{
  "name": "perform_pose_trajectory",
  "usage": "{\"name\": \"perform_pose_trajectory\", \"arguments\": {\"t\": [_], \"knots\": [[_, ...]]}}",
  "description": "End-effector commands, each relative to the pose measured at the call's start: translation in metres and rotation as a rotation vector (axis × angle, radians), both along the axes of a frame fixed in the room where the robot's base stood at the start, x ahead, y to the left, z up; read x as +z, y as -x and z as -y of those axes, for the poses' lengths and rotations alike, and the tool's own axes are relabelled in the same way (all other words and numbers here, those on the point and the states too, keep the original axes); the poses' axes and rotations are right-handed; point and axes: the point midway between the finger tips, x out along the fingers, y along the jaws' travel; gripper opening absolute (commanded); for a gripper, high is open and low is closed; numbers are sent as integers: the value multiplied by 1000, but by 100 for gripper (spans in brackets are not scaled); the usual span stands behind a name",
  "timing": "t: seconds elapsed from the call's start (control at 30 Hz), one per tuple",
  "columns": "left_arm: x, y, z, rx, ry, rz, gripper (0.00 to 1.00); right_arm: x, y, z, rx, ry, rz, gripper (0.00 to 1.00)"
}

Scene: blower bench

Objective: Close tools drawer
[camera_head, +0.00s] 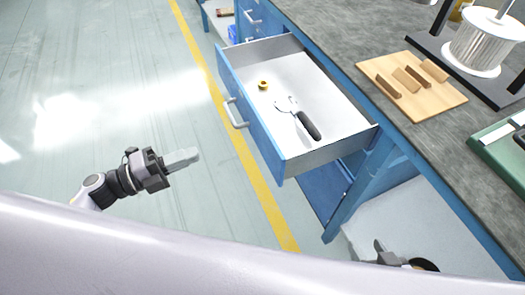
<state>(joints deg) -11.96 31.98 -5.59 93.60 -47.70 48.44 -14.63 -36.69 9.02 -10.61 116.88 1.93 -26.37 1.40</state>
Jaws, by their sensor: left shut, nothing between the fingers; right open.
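The tools drawer (262,138) is pulled out from the blue workbench, with its blue front facing left. Its grey handle (236,113) sits on that front. Inside lie a black-handled tool (307,124) and a small yellow ring-like item (263,85). My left gripper (190,156) is shut and empty, over the floor to the left of the drawer front and apart from it. My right gripper (380,250) is at the bottom right, partly hidden by my own body, below the bench edge.
The grey bench top (345,45) holds a wooden board (415,88) with several wooden pieces, a white spool (478,48) on a black stand and a green case (505,150). Another closed drawer (254,18) is further back. The floor left of the drawer is clear.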

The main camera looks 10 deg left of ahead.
Motion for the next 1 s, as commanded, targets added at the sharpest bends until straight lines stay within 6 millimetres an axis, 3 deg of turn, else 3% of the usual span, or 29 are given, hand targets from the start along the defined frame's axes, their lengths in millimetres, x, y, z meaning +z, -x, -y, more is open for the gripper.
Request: {"name": "perform_pose_trajectory", "arguments": {"t": [0.27,0.7,1.0], "knots": [[-2,-9,15,-40,-33,24,0,0,-2,-1,-1,-3,4,53],[-2,-60,90,-37,-31,23,0,2,-4,-2,-5,-8,8,53],[-3,-76,114,-37,-33,21,0,1,-4,-2,-7,-9,8,53]]}}
